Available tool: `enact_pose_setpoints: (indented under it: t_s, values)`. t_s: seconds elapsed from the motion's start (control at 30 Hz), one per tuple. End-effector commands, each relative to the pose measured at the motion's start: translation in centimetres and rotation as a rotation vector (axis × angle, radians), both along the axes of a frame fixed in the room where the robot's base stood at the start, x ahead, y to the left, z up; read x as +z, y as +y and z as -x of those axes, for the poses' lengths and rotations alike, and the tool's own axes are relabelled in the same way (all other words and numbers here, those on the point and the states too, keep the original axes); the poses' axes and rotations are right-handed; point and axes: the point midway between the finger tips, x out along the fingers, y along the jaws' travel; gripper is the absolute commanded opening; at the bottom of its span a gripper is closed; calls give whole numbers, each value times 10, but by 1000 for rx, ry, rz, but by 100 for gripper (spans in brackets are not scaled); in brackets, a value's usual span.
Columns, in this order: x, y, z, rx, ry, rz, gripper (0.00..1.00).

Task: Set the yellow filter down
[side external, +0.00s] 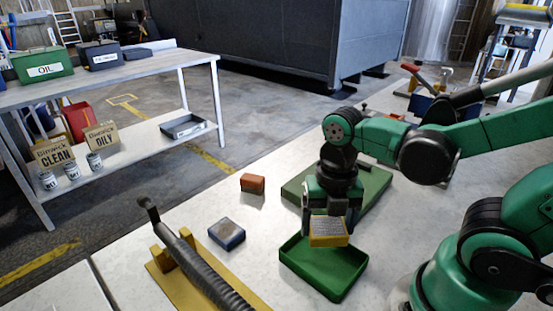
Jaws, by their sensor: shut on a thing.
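The yellow filter (328,232) is a small block with a grey top face, seen in the side external view. My gripper (330,212) points down and is shut on it. The filter appears held above the back part of a shallow green tray (322,284). Its lower edge overlaps the tray's far side in the picture, and I cannot tell how high above the tray it is. The part of the tray that shows looks empty.
An orange-red block (252,183) and a blue block (227,234) lie on the pale table left of the tray. A larger green tray (372,190) lies behind my gripper. A black ribbed lever (200,267) on a yellow base stands at the front left.

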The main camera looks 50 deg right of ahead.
Motion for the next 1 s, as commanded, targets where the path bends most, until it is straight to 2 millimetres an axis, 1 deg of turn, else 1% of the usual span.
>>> enact_pose_setpoints:
  t_s: [0.1,0.2,0.47,0.8,1.0]
  values:
    - [-15,0,0,0,0,0,23]
    - [-23,0,-1,0,0,0,23]
    - [-34,0,0,0,0,0,23]
    - [-61,0,0,0,0,0,23]
    - [-66,0,1,0,0,0,23]
